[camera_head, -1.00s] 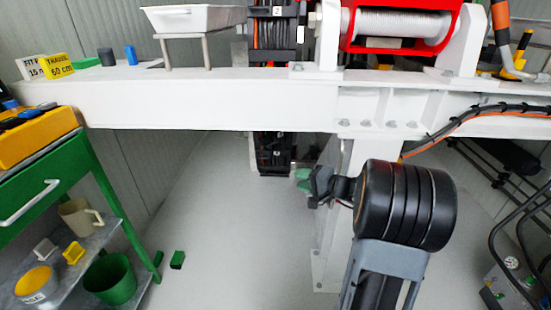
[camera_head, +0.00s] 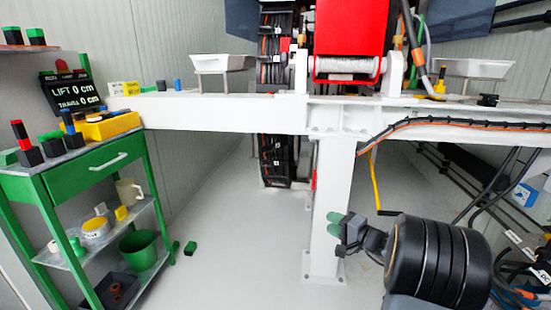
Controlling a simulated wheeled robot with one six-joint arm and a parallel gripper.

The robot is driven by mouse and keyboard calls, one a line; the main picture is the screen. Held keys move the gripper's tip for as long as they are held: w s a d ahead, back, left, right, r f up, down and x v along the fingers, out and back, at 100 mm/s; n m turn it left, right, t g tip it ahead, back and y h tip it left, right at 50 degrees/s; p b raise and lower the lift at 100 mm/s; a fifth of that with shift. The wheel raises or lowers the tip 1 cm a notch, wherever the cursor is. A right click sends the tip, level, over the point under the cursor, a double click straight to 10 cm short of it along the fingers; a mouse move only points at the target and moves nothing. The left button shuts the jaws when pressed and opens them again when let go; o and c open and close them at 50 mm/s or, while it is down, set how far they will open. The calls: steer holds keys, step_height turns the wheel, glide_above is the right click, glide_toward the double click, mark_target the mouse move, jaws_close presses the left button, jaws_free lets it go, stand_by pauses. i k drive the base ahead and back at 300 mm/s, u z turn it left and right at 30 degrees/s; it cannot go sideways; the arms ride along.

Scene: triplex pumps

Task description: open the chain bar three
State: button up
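A black cable chain with crossbars and wires inside hangs behind the white beam. Its upper run (camera_head: 275,55) shows above the beam, and its lower run (camera_head: 278,155) shows below it. Small pale labels are on it, but I cannot read them or tell which bar is number three. My gripper (camera_head: 335,224) has green fingertips and is in front of the white post, to the right of and lower in the picture than the chain. It touches no bar of the chain. Its fingers are too small to tell whether they are open or shut.
The white beam (camera_head: 215,113) and its post (camera_head: 330,190) stand in front of the chain. A green cart (camera_head: 85,180) with tools is at left. A red winch (camera_head: 350,30) is above. Cables and hoses (camera_head: 510,270) crowd the right. The floor (camera_head: 235,240) between cart and post is mostly clear.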

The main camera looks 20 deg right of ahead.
mark_target(272, 147)
steer(key=u, duration=0.75)
steer(key=i, duration=1.15)
steer(key=z, duration=1)
steer(key=i, duration=0.95)
steer(key=z, duration=0.2)
